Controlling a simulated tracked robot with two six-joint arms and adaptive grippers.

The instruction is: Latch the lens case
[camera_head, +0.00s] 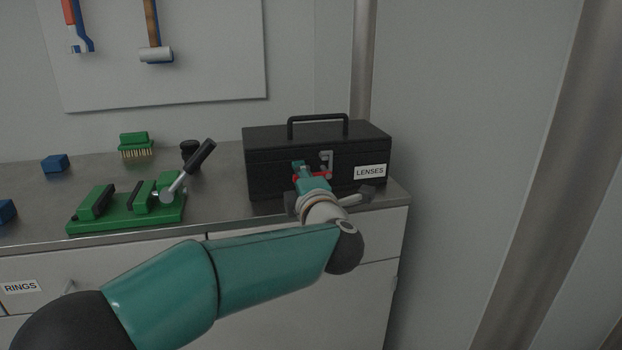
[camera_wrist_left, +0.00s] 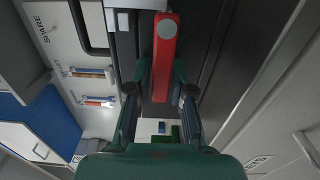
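The black lens case (camera_head: 270,178) stands at the right end of the bench, with a "LENSES" label on its front and its lid down. A grey metal latch piece (camera_head: 326,160) is on its front. A red latch lever (camera_wrist_left: 165,60) shows large in the left wrist view, and a little of it shows in the head view (camera_head: 323,175). My left gripper (camera_wrist_left: 165,72) is at the case front, its fingertips close on both sides of the lever and seemingly gripping it. My gripper and wrist hide part of the front. My right gripper is not in view.
Tools hang on the wall board (camera_head: 205,60). The bench ends just right of the case.

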